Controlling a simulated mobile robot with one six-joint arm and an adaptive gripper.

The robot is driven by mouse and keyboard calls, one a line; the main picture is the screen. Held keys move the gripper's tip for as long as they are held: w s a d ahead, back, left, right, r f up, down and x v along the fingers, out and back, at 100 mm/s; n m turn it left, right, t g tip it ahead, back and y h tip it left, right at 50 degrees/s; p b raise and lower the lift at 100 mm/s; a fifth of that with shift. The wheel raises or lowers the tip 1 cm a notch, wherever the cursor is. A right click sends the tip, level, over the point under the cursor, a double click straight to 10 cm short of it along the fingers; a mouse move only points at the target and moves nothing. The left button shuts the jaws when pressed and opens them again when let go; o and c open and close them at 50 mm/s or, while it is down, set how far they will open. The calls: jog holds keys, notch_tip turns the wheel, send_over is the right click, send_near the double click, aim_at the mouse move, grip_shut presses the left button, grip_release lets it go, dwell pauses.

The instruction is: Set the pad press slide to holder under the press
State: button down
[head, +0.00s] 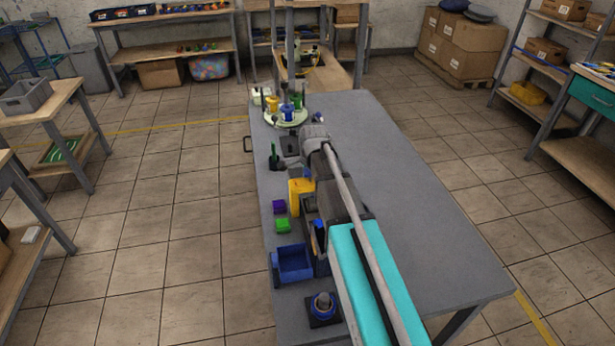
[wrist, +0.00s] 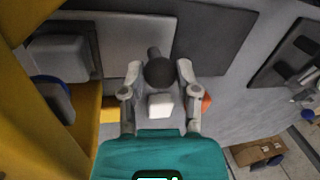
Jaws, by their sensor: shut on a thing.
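My gripper (wrist: 157,66) is shut on a dark round knob (wrist: 160,73) on a short stem, with one finger on each side of it. I take the knob to be the handle of the pad press slide. A light grey plate (wrist: 112,32) lies behind the fingers, beside a dark panel. The yellow pad press (wrist: 35,135) fills the left of the wrist view, with a grey block and a blue part by it. In the head view the yellow press (head: 296,186) shows left of my arm, which hides the gripper and the slide. I cannot tell the slide's exact position.
Purple (head: 279,206) and green (head: 283,226) blocks and a blue bin (head: 292,262) stand along the table's left edge. A round tray (head: 285,119) with coloured cups is at the far end. The grey table (head: 420,210) is clear on the right.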

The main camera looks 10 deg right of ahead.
jog(key=shift+c, duration=1.7)
grip_release()
jog(key=shift+s, duration=0.3)
jog(key=shift+w, duration=0.1)
